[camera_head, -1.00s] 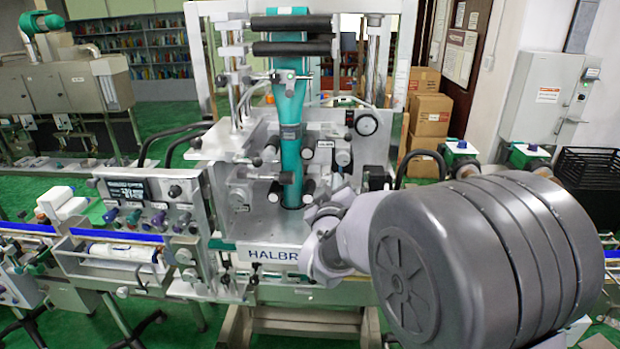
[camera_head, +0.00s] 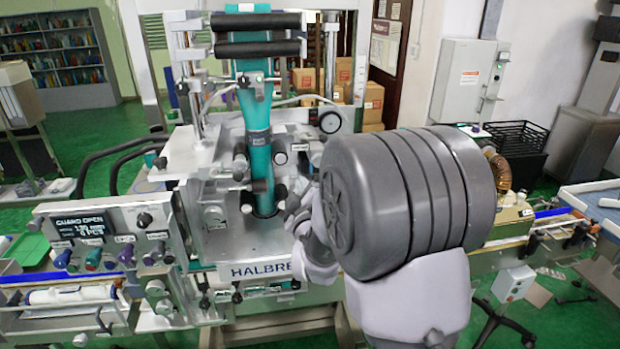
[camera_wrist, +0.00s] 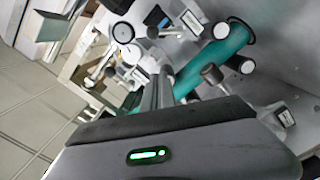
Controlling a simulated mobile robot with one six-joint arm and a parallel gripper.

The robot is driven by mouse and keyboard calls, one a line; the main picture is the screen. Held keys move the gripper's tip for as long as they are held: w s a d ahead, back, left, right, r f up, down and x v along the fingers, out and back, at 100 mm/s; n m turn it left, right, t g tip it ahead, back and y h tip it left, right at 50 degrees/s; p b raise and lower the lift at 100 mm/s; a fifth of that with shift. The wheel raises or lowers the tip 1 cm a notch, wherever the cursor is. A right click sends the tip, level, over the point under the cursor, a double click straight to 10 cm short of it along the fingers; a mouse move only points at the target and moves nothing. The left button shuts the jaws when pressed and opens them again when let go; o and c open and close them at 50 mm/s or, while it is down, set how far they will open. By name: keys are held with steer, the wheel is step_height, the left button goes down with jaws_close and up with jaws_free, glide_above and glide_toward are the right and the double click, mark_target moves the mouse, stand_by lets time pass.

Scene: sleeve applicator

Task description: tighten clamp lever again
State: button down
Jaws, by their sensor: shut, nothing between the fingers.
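The sleeve applicator (camera_head: 215,245) stands ahead with a teal sleeve film (camera_head: 258,130) running down its middle into a round opening. Several black-knobbed levers and rollers sit around the film; I cannot tell for sure which is the clamp lever. My gripper (camera_head: 293,205) is at the right of the film, low on the machine face, partly hidden by my wrist. In the wrist view my gripper (camera_wrist: 162,88) is shut and empty, its fingers pointing at the mechanism. A grey-knobbed lever (camera_wrist: 212,73) shows just right of the fingertips, beside the teal film (camera_wrist: 215,50).
A control panel (camera_head: 100,235) at the left reads GUARD OPEN. Black rollers (camera_head: 258,48) cross the film higher up. A conveyor (camera_head: 550,225) runs off at the right. Cardboard boxes (camera_head: 372,102) and a wall cabinet (camera_head: 468,80) stand behind, away from the machine.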

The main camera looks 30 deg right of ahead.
mark_target(315, 180)
steer(key=w+d+f, duration=0.2)
steer(key=w+d, duration=0.2)
steer(key=w, duration=0.1)
steer(key=shift+d+f+p, duration=0.15)
steer(key=shift+d+p, duration=0.25)
steer(key=shift+p, duration=0.05)
steer(key=shift+s, duration=0.1)
steer(key=d+f+m+b, duration=0.1)
steer(key=b, duration=0.5)
steer(key=shift+s+f, duration=0.1)
steer(key=shift+f, duration=0.1)
steer(key=shift+s+d+b, duration=0.1)
steer(key=shift+d+b, duration=0.15)
steer(key=shift+b, duration=1)
steer(key=shift+d+r, duration=0.1)
steer(key=shift+r, duration=0.25)
